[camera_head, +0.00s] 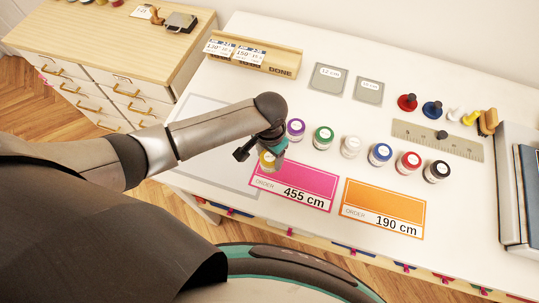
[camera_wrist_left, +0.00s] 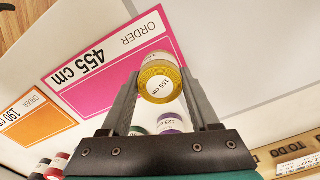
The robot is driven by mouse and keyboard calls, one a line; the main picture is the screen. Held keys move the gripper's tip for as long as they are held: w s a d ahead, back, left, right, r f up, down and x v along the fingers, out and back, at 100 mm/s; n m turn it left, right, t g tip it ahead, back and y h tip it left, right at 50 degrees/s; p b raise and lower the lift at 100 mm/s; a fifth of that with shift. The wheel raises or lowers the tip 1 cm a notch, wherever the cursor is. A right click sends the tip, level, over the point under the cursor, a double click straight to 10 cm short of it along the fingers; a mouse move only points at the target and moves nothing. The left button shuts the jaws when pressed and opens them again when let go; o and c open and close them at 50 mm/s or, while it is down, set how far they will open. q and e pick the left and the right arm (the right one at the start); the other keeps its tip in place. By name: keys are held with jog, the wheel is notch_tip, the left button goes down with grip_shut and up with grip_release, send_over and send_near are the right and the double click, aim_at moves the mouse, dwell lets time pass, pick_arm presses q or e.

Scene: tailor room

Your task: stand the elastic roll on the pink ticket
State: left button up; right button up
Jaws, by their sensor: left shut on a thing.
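A yellow elastic roll (camera_head: 267,162) with a white top label is held between the fingers of my left gripper (camera_head: 268,151). It also shows in the left wrist view (camera_wrist_left: 159,78), with the label facing the camera and a finger on each side. The pink ticket (camera_head: 305,188), marked 455 cm, lies flat on the white table. It also shows in the left wrist view (camera_wrist_left: 85,80). The roll is at the ticket's far left corner in the head view; whether it touches the surface cannot be told. My right gripper is not in view.
An orange ticket (camera_head: 380,205) marked 190 cm lies right of the pink one. Behind them stands a row of rolls: purple (camera_head: 295,129), green (camera_head: 323,137), white (camera_head: 351,147), blue (camera_head: 380,154), red (camera_head: 408,163) and black (camera_head: 436,171). A ruler (camera_head: 465,148) and pins lie farther back.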

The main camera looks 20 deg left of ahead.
aim_at(270, 157)
pick_arm(q)
jog(key=o, duration=1.4)
jog(key=shift+f, duration=0.1)
jog(key=shift+c, duration=0.2)
notch_tip(270, 157, up, 12)
jog(key=p, duration=0.2)
jog(key=shift+r, duration=0.2)
